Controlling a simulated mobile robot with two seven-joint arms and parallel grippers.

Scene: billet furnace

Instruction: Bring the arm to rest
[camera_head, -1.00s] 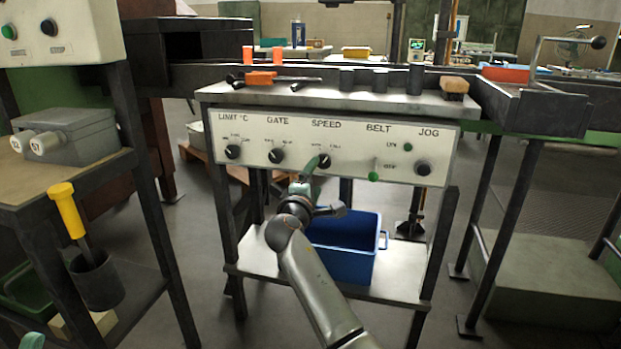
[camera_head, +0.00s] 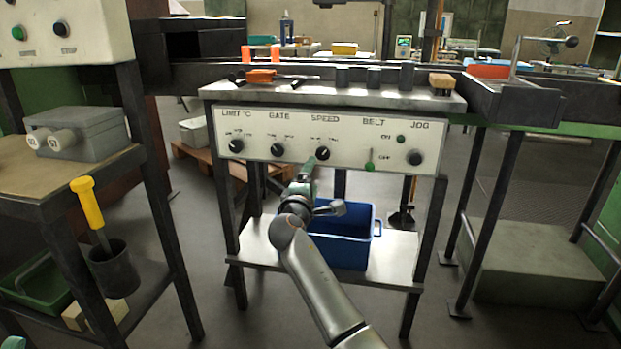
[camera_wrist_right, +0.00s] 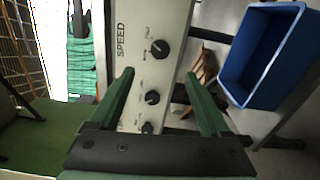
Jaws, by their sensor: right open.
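My right gripper (camera_head: 312,162) is in front of the white control panel (camera_head: 285,150), just below and left of the SPEED knob (camera_head: 323,153). In the right wrist view, its two green fingers (camera_wrist_right: 160,80) are spread apart with nothing between them. The SPEED knob (camera_wrist_right: 159,49) shows beyond the fingertips, apart from them. My right arm reaches up from the bottom of the head view. A small teal piece (camera_head: 13,342) at the bottom left corner may be part of my left gripper; its jaws are not visible.
A blue bin (camera_head: 345,245) stands on the lower shelf behind my right gripper and wrist. The panel's top (camera_head: 330,96) holds a screwdriver, grey cylinders and a brush. A side table (camera_head: 60,180) stands left, with a yellow-handled tool (camera_head: 90,203) in a dark cup below.

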